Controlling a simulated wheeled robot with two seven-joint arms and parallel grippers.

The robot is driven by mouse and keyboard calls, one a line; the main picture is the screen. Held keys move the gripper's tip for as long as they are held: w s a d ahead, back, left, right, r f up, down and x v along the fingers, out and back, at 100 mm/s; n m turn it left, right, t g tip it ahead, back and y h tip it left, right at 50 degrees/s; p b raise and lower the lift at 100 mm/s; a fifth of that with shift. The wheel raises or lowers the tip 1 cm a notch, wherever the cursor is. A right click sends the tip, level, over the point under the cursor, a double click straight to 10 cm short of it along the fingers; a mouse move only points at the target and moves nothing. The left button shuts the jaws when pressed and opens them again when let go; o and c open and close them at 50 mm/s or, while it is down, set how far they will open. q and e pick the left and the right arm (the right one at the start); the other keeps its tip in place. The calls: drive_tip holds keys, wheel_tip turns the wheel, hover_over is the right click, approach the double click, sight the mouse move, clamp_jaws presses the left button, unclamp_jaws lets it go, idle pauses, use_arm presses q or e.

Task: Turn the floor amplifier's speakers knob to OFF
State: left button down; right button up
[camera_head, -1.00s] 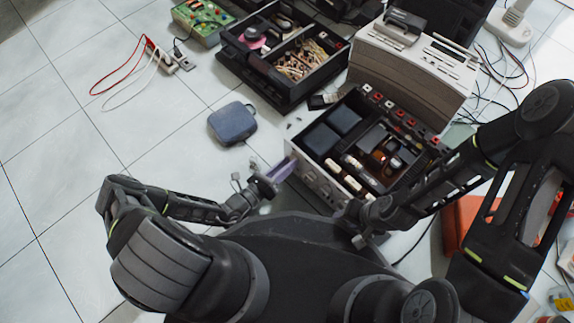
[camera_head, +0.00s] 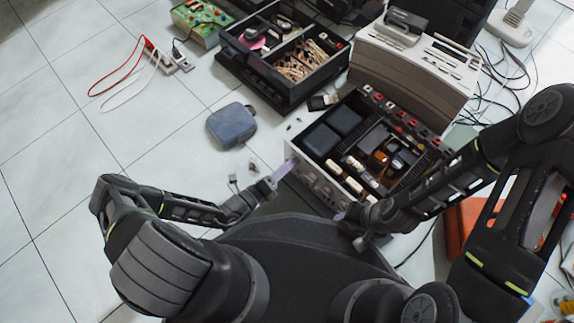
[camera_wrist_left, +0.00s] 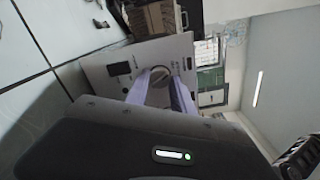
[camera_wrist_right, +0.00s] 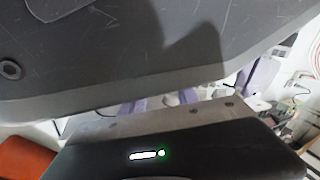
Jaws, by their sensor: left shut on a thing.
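The amplifier (camera_head: 318,186) sits on the floor, top open, its silver front panel facing my base. My left gripper (camera_head: 282,174) is at the panel's left end. In the left wrist view its pale purple fingers (camera_wrist_left: 160,88) are shut on a round knob (camera_wrist_left: 158,74), one on each side. The panel's lettering is too small to read, so I cannot confirm this is the speakers knob. My right gripper (camera_head: 343,214) is low by the panel's right end. In the right wrist view its fingers (camera_wrist_right: 160,104) look apart, with the space between partly hidden.
A beige device (camera_head: 410,70) stands behind the amplifier. An open black parts box (camera_head: 285,90) lies behind left. A dark blue case (camera_head: 231,125) and a power strip (camera_head: 160,58) with cables lie left. An orange object (camera_head: 470,235) is right.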

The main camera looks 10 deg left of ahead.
use_arm(q)
drive_tip(key=c, duration=1.1)
unclamp_jaws()
drive_tip(key=p+v, duration=0.2)
drive_tip(key=v, duration=0.6)
drive_tip(key=shift+w, duration=0.1)
